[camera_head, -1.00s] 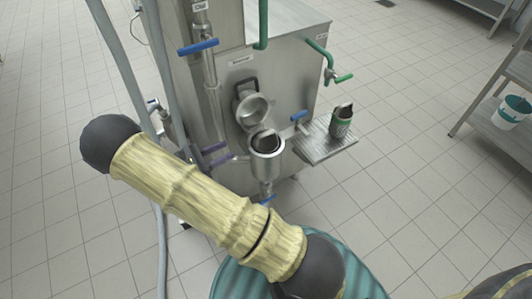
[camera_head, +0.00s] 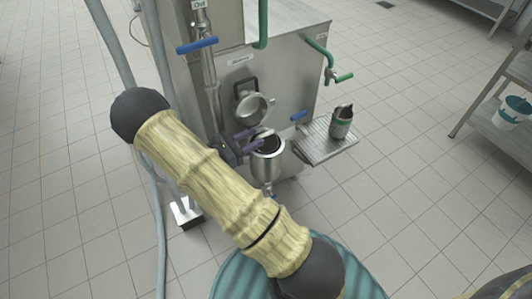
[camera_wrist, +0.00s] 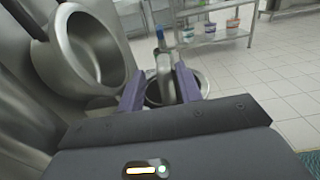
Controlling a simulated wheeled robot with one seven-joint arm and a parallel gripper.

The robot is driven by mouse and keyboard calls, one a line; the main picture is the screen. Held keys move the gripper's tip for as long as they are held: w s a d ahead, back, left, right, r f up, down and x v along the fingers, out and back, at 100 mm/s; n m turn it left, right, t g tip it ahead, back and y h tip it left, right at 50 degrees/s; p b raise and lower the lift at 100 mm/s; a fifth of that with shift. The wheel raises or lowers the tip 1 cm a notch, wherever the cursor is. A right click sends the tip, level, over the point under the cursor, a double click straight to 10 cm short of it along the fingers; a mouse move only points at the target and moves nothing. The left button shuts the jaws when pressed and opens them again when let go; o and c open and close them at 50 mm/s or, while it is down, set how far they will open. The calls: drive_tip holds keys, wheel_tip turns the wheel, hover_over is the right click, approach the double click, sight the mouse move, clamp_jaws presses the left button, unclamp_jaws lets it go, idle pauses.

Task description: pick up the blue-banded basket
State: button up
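A metal cylindrical holder (camera_head: 268,168) stands at the front of the steel machine. A basket (camera_head: 264,133) sits in it, with only its grey upper part showing; no blue band is visible. In the wrist view the grey upright handle (camera_wrist: 166,72) rises from the round holder (camera_wrist: 203,84). My gripper (camera_head: 249,140) has purple fingers and is at the holder's upper left rim. In the wrist view my gripper (camera_wrist: 160,84) is open, with the handle showing between the separated fingers. I cannot tell whether they touch it.
A round open lid (camera_head: 256,108) hangs above the holder, close to the left of my gripper in the wrist view. A green-banded basket (camera_head: 342,123) stands on the drip tray (camera_head: 318,150) at right. Blue and green valve handles stick out nearby.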

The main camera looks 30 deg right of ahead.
sight(271, 146)
drive_tip(key=d, duration=0.5)
drive_tip(key=shift+s+b, duration=0.1)
drive_tip(key=shift+b, duration=0.3)
clamp_jaws()
